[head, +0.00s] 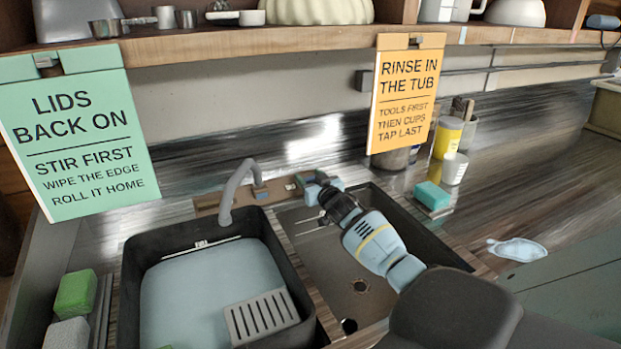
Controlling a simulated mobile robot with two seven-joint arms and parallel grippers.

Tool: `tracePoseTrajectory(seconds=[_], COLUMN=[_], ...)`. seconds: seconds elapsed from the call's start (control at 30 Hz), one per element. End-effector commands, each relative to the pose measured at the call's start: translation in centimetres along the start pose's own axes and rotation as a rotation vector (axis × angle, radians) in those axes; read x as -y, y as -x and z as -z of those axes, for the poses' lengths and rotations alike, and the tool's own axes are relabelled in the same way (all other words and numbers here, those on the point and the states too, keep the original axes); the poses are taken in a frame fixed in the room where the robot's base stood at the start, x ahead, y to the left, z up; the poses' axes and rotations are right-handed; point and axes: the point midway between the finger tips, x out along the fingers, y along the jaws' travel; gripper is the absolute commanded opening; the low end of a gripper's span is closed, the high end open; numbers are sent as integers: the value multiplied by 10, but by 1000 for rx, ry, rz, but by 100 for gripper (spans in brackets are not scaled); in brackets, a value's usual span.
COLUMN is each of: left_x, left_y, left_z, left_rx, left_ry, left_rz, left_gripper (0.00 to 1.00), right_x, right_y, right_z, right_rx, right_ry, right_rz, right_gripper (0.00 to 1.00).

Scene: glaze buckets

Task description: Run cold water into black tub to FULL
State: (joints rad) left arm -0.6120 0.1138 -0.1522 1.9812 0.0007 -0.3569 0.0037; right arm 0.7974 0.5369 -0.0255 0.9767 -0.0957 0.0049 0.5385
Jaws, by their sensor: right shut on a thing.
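The black tub (133,290) stands at the left of the sink. Pale blue water (200,285) lies in it, its far edge close below a white line with a small mark (200,246) on the back inner wall; the mark is too small to read surely. The grey spout (236,185) bends down at the tub's back rim; I cannot make out a stream. My right gripper (325,197) reaches over the sink and is shut on the blue tap handle (332,183) at the right end of the wooden tap block (272,190). My left gripper is not in view.
A grey slotted piece (262,316) sits at the tub's front right. The sink basin (375,297) is beside the tub. Green sponges (76,293) (432,196), a yellow-labelled container (447,137) and a white cup (453,168) stand around. Two signs hang above.

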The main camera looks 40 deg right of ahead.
Motion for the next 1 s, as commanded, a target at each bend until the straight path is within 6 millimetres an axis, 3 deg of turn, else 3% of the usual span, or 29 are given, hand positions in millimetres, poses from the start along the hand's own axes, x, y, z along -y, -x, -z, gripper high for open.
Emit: tracePoseTrajectory(seconds=[0.73,1.0], left_x=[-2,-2], left_y=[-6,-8], left_z=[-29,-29], left_rx=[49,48], left_ry=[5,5], left_rz=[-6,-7], left_gripper=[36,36], right_x=[2,2], right_y=[-1,0], right_z=[1,2], right_rx=[-6,-5], right_ry=[211,233], right_rz=[280,317], right_gripper=[30,30])
